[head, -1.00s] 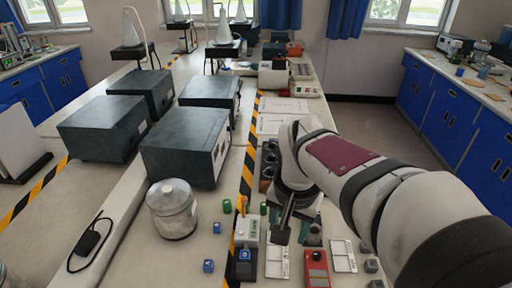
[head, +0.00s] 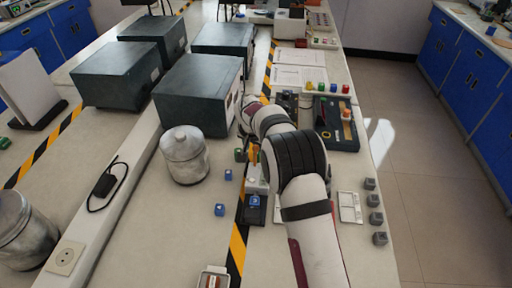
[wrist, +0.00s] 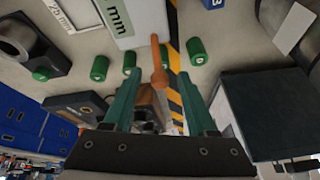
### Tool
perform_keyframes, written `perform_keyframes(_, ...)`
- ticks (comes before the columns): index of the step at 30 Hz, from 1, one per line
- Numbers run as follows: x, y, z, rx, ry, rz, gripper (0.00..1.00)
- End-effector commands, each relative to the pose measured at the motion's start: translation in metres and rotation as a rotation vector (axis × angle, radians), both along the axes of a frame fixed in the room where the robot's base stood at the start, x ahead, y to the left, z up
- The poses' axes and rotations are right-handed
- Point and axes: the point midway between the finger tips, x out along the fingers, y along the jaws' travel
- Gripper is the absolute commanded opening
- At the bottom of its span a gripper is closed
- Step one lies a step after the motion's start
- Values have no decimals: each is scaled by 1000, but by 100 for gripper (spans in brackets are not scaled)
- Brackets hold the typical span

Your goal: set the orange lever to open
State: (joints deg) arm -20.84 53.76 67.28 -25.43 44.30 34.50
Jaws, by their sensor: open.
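The orange lever (wrist: 158,62) shows in the wrist view as a slim stick with a thicker lower end, near a white block (wrist: 135,18) marked "mm". In the head view an orange-yellow piece (head: 253,153), probably the lever, shows at the left edge of my arm. My gripper (wrist: 157,76) has two green fingers spread apart, with the lever showing in the gap between them. I see no finger closed on it, and cannot tell its depth from the fingertips. In the head view my arm hides the gripper.
Green cylinders (wrist: 99,67) lie near the fingers. A metal jar (head: 185,155), blue cubes (head: 219,209) and dark boxes (head: 197,95) stand to the left. A board with coloured parts (head: 325,138) and grey blocks (head: 375,218) are to the right.

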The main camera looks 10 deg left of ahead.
Motion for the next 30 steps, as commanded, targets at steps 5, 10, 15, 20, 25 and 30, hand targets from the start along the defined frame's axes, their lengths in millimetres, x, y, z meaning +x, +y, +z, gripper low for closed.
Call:
perform_keyframes(5,3,0,-8,0,0,0,58)
perform_keyframes(10,3,0,-8,0,0,0,58)
perform_keyframes(15,3,0,-7,0,0,0,31)
perform_keyframes(20,3,0,-7,0,0,0,2)
perform_keyframes(25,3,0,-7,0,0,0,0)
perform_keyframes(30,3,0,-7,0,0,0,0)
